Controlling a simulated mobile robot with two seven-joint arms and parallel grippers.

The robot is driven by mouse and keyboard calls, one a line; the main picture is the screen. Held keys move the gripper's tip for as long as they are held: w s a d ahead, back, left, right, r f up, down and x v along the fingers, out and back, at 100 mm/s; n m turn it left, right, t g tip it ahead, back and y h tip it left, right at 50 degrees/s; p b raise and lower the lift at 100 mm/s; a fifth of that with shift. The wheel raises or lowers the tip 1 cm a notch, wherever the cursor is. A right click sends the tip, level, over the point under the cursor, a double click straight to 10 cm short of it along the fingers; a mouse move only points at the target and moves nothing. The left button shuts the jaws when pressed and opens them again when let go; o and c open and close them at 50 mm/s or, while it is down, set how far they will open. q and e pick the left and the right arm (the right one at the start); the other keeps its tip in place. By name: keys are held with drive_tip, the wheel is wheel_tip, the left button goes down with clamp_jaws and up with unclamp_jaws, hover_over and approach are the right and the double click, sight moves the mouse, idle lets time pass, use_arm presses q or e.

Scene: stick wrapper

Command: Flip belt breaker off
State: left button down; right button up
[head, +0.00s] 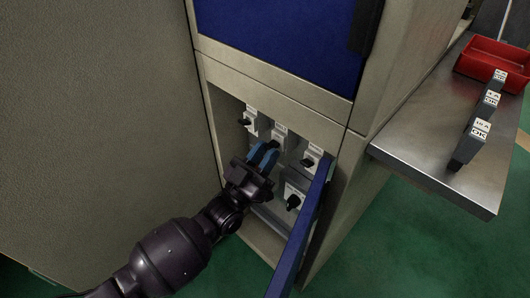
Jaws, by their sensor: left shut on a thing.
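Several grey breakers with white labels and dark levers sit in an open recess of the beige cabinet (226,96). One breaker (250,118) is at the upper left, one (312,158) at the right, and one (294,197) lower down with a black lever. My left gripper (265,153) reaches into the recess with its blue fingers shut on the middle breaker (279,134), around its lower front. Its lever is hidden by the fingers. The labels are too small to read, so I cannot tell which is the belt breaker. My right gripper is not in view.
The open blue door (302,232) stands just right of the recess. A blue panel (275,38) is above it. At the right, a metal shelf (430,155) holds several dark blocks marked OK (470,145) and a red bin (492,62). Green floor lies below.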

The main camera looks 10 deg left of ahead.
use_arm(q)
drive_tip(key=c, duration=1)
unclamp_jaws()
drive_tip(key=shift+o, duration=0.2)
drive_tip(key=p+v, duration=0.1)
drive_tip(key=v, duration=0.9)
drive_tip(key=shift+s+a+f, duration=0.2)
drive_tip(key=shift+s, duration=0.1)
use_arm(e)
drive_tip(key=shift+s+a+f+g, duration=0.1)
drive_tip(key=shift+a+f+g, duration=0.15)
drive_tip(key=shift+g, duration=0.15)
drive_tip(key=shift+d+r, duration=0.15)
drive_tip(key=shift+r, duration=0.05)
use_arm(q)
drive_tip(key=shift+r+p, duration=0.15)
drive_tip(key=shift+p, duration=0.15)
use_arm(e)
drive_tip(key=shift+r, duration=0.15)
